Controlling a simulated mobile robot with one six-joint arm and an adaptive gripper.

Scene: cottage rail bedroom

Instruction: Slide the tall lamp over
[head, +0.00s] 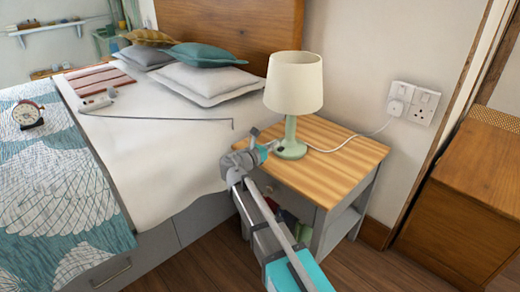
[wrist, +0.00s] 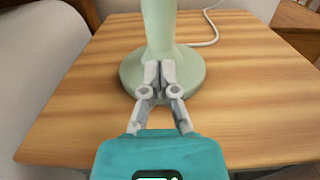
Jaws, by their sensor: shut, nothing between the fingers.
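The tall lamp (head: 293,83) has a cream shade and a pale green stem and base. It stands upright on the wooden top of the bedside table (head: 345,165), near its left back part. The lamp's round base (wrist: 190,75) shows in the wrist view, with the shade out of frame. My gripper (wrist: 160,72) is shut and empty, its fingertips in front of the lamp's stem and over the near part of the base. I cannot tell whether they touch it. In the head view my gripper (head: 268,150) is at the left of the lamp's base.
A white cord runs from the lamp to a plug in the wall socket (head: 413,102). The tabletop is bare right of and in front of the lamp. The bed (head: 150,135) stands close on the left, with pillows, an alarm clock (head: 28,114) and a thin bent rod (head: 165,118).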

